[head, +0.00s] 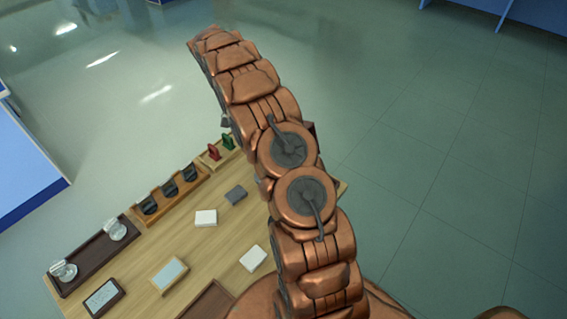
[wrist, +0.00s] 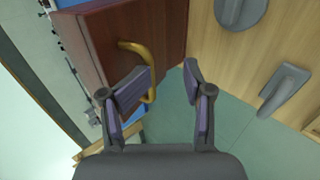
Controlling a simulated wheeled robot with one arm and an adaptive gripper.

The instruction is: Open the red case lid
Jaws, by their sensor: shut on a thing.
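In the wrist view, a dark red-brown panel (wrist: 97,42), which looks like the red case lid, stands at the upper left. A curved brass handle (wrist: 152,62) sticks out from it. My gripper (wrist: 170,74) is at this handle, with the handle's bar between its fingers, close against the left one. The fingers stand apart around it. A bright blue strip shows beside and below the panel; the inside of the case cannot be made out. In the head view, my arm hides part of the scene and the gripper cannot be made out.
In the wrist view, a light wood surface with a round grey part (wrist: 240,10) and a grey lever (wrist: 283,88) lies at the right. In the head view, a wooden table (head: 150,245) holds a dark tray (head: 92,252), a rack (head: 172,207) and small boxes. Floor at right is clear.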

